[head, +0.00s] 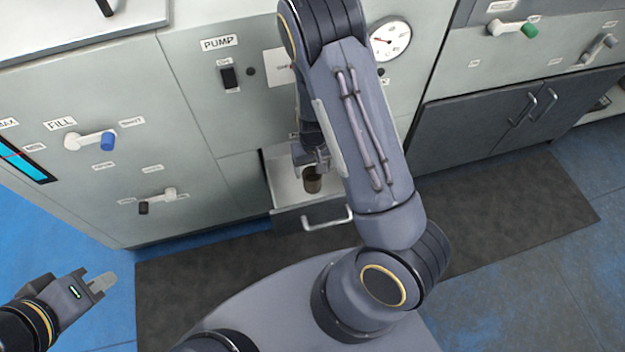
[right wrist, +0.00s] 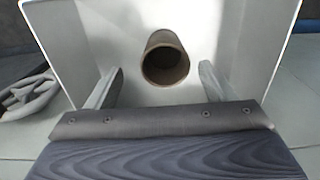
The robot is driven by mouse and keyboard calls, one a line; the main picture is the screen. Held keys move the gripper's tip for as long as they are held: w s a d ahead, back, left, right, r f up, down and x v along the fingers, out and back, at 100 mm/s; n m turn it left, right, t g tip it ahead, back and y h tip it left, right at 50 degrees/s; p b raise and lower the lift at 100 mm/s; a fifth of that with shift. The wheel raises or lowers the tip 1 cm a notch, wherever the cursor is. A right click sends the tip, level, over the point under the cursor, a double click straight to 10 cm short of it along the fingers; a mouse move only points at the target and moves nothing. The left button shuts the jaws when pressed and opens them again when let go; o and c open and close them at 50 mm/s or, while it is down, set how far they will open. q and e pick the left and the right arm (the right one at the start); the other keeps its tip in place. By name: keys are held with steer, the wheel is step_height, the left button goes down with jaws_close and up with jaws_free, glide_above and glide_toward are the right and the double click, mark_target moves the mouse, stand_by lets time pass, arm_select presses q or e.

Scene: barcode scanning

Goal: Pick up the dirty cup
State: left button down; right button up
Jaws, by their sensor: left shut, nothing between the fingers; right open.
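The dirty cup (head: 312,181) is a small brown cup standing in an open white drawer (head: 288,190) below the pump panel. In the right wrist view the cup (right wrist: 165,60) shows its round open mouth and dark inside. My right gripper (head: 312,160) reaches down into the drawer, just above and behind the cup in the head view. In the right wrist view its two fingers (right wrist: 158,88) are spread apart, one on each side of the cup's line, with a gap to it. My left gripper (head: 103,284) is shut and empty at the lower left, over the floor.
The drawer front has a silver handle (head: 327,217); its walls (right wrist: 52,38) stand close on both sides of my right gripper. Cabinet panels with levers, a gauge (head: 390,41) and a pump switch (head: 229,77) rise behind. A dark mat (head: 510,215) lies on the blue floor.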

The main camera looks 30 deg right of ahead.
mark_target(313, 177)
steer(key=f+b, duration=0.1)
steer(key=f, duration=0.3)
steer(key=f+b, duration=0.1)
steer(key=f, duration=0.1)
steer(key=shift+w+a+b, duration=0.15)
steer(key=shift+a+b, duration=0.15)
steer(key=shift+r, duration=0.1)
steer(key=c, duration=1.1)
